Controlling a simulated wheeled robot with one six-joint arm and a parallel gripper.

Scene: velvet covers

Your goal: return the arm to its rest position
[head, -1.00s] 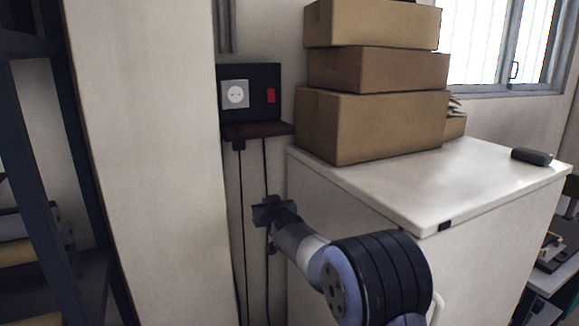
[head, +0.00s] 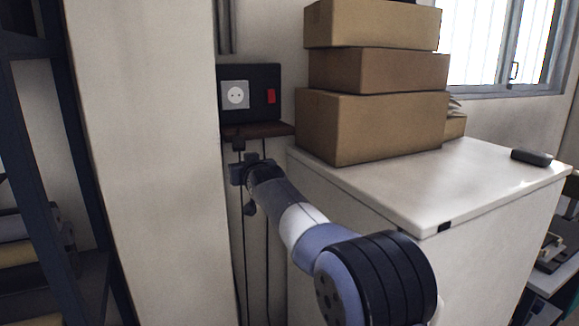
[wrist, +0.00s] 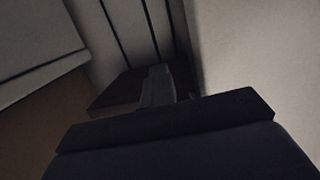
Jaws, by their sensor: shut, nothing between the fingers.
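My arm reaches forward from the lower right in the head view. My gripper (head: 240,172) is at its far end, in front of the wall with the hanging cables, just below the small brown ledge (head: 258,130) of the black socket panel (head: 262,82). Its fingers are small and dark there. In the wrist view my gripper (wrist: 157,86) shows as one narrow dark shape with the fingers together and nothing held. I cannot tell how far it is from the ledge.
A white cabinet (head: 470,185) stands right of my arm, with stacked cardboard boxes (head: 375,125) and a small dark object (head: 532,157) on top. A pale pillar (head: 145,170) and dark shelving (head: 40,190) are to the left. Two cables (head: 266,240) hang below the ledge.

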